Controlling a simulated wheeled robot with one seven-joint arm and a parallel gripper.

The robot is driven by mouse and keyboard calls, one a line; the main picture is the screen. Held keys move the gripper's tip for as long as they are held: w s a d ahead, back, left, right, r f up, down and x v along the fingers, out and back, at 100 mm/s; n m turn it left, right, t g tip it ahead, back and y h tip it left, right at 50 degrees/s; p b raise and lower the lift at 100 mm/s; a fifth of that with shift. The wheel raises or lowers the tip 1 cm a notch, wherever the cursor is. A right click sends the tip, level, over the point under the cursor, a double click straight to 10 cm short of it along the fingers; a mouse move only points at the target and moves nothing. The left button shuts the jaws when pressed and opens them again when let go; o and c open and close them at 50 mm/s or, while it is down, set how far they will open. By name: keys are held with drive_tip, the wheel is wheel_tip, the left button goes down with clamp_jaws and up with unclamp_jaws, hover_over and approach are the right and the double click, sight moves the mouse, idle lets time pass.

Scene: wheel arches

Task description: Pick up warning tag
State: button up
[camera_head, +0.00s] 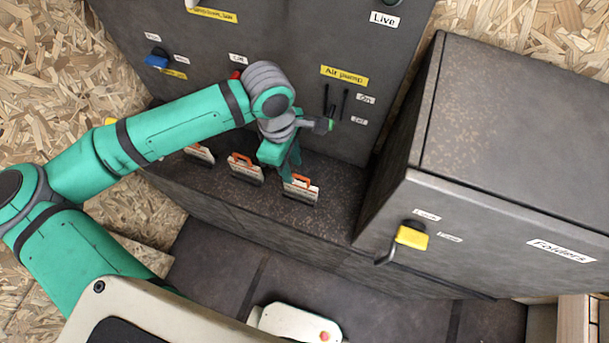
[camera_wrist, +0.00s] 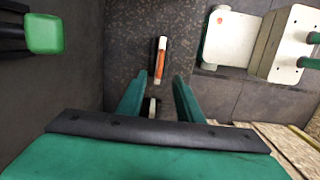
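Several warning tags, white with orange tops, stand in a row on the dark ledge (camera_head: 335,190): a left one (camera_head: 200,154), a middle one (camera_head: 245,170) and a right one (camera_head: 301,190). My gripper (camera_head: 287,168) is above the ledge, just behind and left of the right tag in the head view. In the wrist view my gripper (camera_wrist: 161,78) has its two green fingers apart with nothing held. One tag (camera_wrist: 159,62) shows just beyond the fingertips, seen from above. Part of another tag (camera_wrist: 153,107) shows lower between the fingers. Contact with any tag is not visible.
A dark panel with the "Air pump" label (camera_head: 344,75) and black levers rises behind the ledge. A green-ended part (camera_wrist: 44,33) is at the wrist view's upper left.

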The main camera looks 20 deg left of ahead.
sight(300, 183)
drive_tip(key=f, duration=0.3)
drive_tip(key=d+f, duration=0.1)
drive_tip(key=f, duration=0.2)
drive_tip(key=d+f, duration=0.1)
drive_tip(key=f, duration=0.3)
drive_tip(key=shift+d, duration=0.1)
clamp_jaws()
